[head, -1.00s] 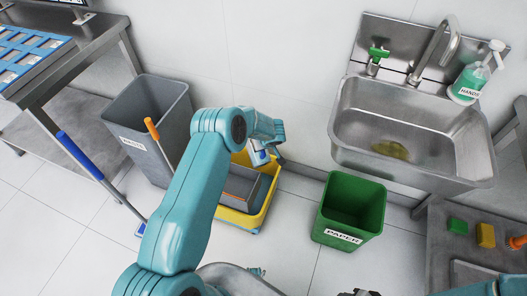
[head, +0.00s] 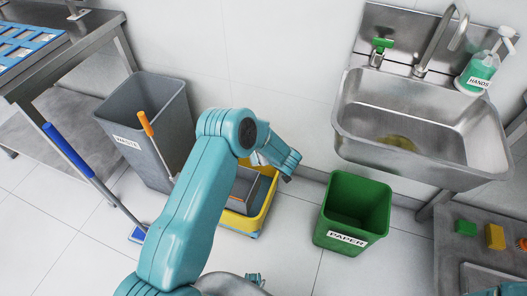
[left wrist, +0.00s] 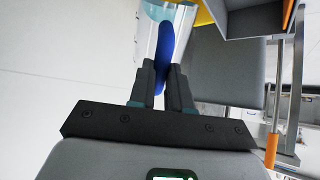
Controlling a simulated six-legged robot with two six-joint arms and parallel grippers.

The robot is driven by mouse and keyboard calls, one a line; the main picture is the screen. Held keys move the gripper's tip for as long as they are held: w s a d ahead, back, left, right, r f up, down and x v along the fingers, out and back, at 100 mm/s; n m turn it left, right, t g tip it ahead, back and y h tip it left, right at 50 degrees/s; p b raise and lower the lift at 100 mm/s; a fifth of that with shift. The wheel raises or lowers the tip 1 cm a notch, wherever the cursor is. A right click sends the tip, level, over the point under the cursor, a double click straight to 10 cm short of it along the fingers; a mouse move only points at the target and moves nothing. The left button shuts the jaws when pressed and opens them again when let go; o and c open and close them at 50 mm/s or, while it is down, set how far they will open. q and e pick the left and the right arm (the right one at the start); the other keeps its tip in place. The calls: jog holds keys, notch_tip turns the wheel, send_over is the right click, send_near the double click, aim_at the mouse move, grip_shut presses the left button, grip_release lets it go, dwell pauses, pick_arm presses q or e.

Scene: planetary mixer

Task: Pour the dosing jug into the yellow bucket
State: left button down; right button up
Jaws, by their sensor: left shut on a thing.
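My left gripper (left wrist: 160,72) is shut on the blue handle of the dosing jug (left wrist: 158,11), seen in the left wrist view. The jug looks clear with a pale blue-green tint, and only part of it shows at the top edge. In the head view my left arm hides the gripper and most of the jug. The yellow bucket (head: 262,226) stands on the floor behind that arm, with a grey insert in it. A yellow edge (left wrist: 203,14) shows just right of the jug in the left wrist view.
A grey waste bin (head: 127,158) stands left of the bucket, with an orange-topped handle (head: 146,124) and a blue-handled tool (head: 68,150) nearby. A green paper bin (head: 345,240) stands to the right. A steel sink (head: 425,165) is on the wall above it.

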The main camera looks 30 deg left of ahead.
pick_arm(q)
jog(key=f+y+b, duration=0.1)
jog(key=b, duration=0.1)
jog(key=d+f+t+y+b, duration=0.1)
jog(key=b, duration=0.2)
jog(key=f+t+y+b, duration=0.1)
jog(key=b, duration=0.2)
jog(key=shift+s+d+f, duration=0.2)
jog(key=shift+s+f, duration=0.15)
notch_tip(320, 180, down, 5)
jog(key=t+y+b, duration=0.3)
jog(key=y+b, duration=0.2)
jog(key=b, duration=0.8)
jog(key=shift+h, duration=0.3)
jog(key=shift+a+r+p, duration=0.15)
jog(key=shift+r+p, duration=0.65)
jog(key=shift+r, duration=0.3)
jog(key=shift+a+r+p, duration=0.1)
jog(key=shift+r+p, duration=0.7)
jog(key=shift+r, duration=0.3)
